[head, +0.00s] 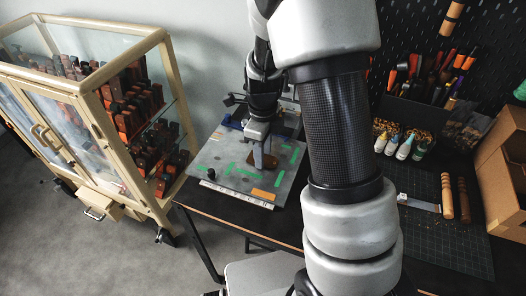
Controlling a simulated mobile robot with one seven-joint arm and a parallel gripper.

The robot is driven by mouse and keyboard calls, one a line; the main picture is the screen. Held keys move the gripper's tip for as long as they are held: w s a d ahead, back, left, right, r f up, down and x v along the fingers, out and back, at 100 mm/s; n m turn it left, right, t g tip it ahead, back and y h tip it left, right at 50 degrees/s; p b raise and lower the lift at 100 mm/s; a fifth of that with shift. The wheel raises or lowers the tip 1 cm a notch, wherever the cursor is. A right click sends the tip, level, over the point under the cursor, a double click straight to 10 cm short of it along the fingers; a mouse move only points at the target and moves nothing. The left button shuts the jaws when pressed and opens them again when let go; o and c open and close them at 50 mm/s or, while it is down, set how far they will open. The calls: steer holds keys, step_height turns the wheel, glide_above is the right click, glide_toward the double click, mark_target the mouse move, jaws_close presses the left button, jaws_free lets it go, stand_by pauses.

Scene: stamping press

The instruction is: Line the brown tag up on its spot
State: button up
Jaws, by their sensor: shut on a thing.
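My gripper (263,151) is low over the grey board (228,163) and shut on the brown tag (268,162). The tag shows as a small brown patch between and below the fingers, and the fingers hide part of it. I cannot tell whether the tag touches the board. Green strips (241,171) mark several places on the board around the gripper. My forearm covers the area to the right of the board.
A black knob (211,174), an orange piece (263,194) and a white ruler strip (236,195) are at the board's front. A cream glass cabinet (93,95) stands left. Small bottles (404,147), wooden-handled tools (447,196) and a cardboard box (502,165) are right.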

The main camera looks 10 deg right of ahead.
steer(key=shift+f, duration=0.2)
steer(key=o, duration=1)
steer(key=shift+c, duration=0.9)
step_height(320, 180, up, 5)
steer(key=p, duration=0.4)
steer(key=shift+r, duration=1.05)
